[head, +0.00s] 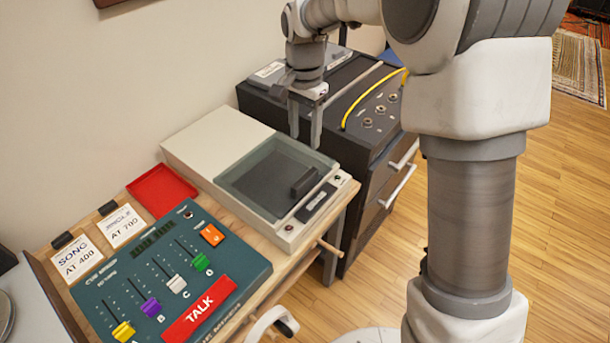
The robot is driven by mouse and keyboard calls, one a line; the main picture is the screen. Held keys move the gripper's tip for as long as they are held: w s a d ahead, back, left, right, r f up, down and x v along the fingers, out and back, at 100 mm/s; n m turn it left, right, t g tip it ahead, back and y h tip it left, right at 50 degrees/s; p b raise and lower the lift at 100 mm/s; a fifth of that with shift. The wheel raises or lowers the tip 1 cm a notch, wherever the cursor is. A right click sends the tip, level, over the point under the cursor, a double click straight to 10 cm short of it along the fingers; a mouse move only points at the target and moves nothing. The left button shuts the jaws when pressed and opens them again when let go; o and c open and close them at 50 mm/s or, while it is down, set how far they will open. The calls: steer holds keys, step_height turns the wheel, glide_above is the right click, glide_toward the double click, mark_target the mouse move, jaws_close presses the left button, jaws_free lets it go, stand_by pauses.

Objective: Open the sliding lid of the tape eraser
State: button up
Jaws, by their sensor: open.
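The tape eraser is most likely the cream box (215,141) on the wooden desk, in the middle of the head view. A translucent grey-green sliding lid (258,165) covers a dark recess on its right half. A dark raised block (304,181), which looks like a handle, sits near the lid's right end. My gripper (305,138) points down with its two fingers apart and empty. It appears above or just behind the lid's far right corner; the exact height and any contact cannot be told.
A teal mixer panel (150,285) with coloured sliders and a red TALK label stands at the front left. A red tray (161,190) lies behind it. A black cabinet (345,140) with knobs and a yellow cable (368,95) stands behind my gripper. Wooden floor is open at right.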

mark_target(305, 177)
step_height(305, 177, down, 15)
steer(key=shift+r+b, duration=0.2)
steer(key=shift+b, duration=0.75)
jaws_close()
stand_by(0.8)
